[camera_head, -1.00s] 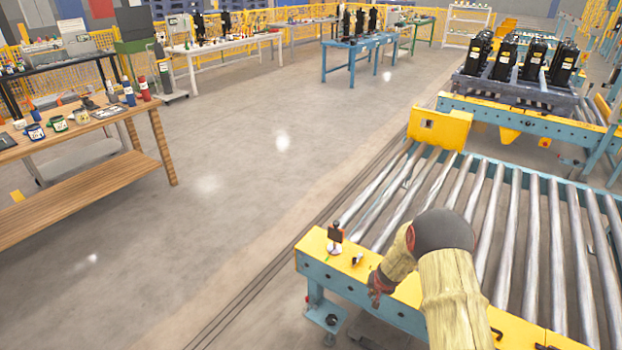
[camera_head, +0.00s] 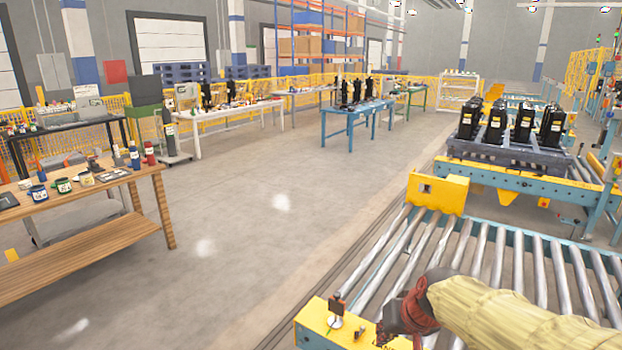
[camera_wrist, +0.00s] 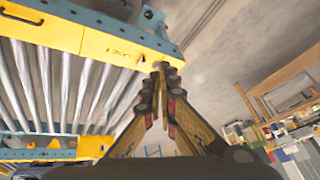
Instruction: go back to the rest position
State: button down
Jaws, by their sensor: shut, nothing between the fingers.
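My arm, in a yellow sleeve, reaches in from the lower right of the head view. My gripper (camera_head: 387,334) is at the bottom edge there, over the yellow end of the roller conveyor (camera_head: 400,262), partly cut off by the frame. In the wrist view my gripper (camera_wrist: 166,78) has its fingers brought together, with nothing between them. The conveyor's yellow rail (camera_wrist: 112,46) shows behind the fingertips; I cannot tell the gap.
A small device with a dark top (camera_head: 336,308) stands on the conveyor's yellow end. A pallet (camera_head: 488,156) with several black compressors (camera_head: 497,124) is at the back right. A wooden workbench (camera_head: 150,180) stands at the left. The floor (camera_head: 235,215) between is clear.

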jog(key=s+d+r, duration=0.1)
jog(key=s+r, duration=0.2)
jog(key=s, duration=0.7)
jog(key=s+d+r+h+p, duration=0.1)
jog(key=s+r, duration=0.2)
jog(key=s, duration=0.8)
jog(key=shift+s+d+n+h, duration=0.25)
jog(key=shift+d+n+h, duration=0.05)
jog(key=shift+d, duration=0.1)
